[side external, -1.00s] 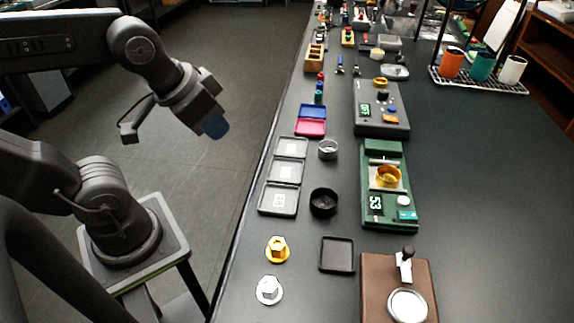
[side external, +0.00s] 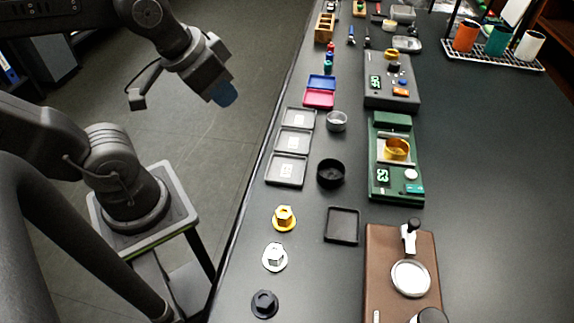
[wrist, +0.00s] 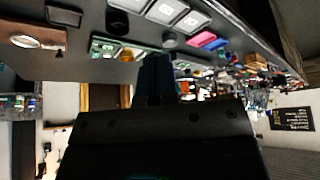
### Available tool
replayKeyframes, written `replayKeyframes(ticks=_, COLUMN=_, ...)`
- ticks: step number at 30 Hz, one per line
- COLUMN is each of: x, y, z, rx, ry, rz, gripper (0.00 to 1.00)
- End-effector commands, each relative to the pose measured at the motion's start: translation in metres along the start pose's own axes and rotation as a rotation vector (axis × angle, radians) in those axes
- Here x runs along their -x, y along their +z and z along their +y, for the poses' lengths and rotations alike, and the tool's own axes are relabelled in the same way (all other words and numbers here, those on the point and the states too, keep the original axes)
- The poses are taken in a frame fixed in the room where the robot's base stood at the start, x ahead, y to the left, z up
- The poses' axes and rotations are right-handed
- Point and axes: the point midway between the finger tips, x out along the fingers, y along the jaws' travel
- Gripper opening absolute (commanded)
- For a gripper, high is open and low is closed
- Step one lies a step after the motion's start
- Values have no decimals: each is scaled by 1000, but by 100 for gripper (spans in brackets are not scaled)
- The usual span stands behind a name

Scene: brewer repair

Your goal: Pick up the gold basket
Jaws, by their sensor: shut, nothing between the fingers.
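A gold basket (side external: 397,149), a short round cup shape, sits on the metal plate of the green device (side external: 391,122) in the side external view. My gripper (side external: 224,93), with blue fingertips, is shut and empty. It hangs in the air left of the bench edge, well apart from the basket. In the wrist view my shut fingers (wrist: 156,78) point towards the bench, which appears upside down.
Gold (side external: 284,218), silver (side external: 275,257) and black (side external: 264,304) flanged pieces line the near left. A brown stand (side external: 401,265) is nearer.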

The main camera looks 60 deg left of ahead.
Motion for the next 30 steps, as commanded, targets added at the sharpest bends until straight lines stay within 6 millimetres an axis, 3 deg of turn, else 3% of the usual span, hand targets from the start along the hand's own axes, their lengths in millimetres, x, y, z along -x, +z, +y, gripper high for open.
replayKeyframes(ticks=11, x=0, y=0, z=0, rx=0, ry=0, rz=0, gripper=2)
replayKeyframes(ticks=30, x=0, y=0, z=0, rx=0, ry=0, rz=0, gripper=63)
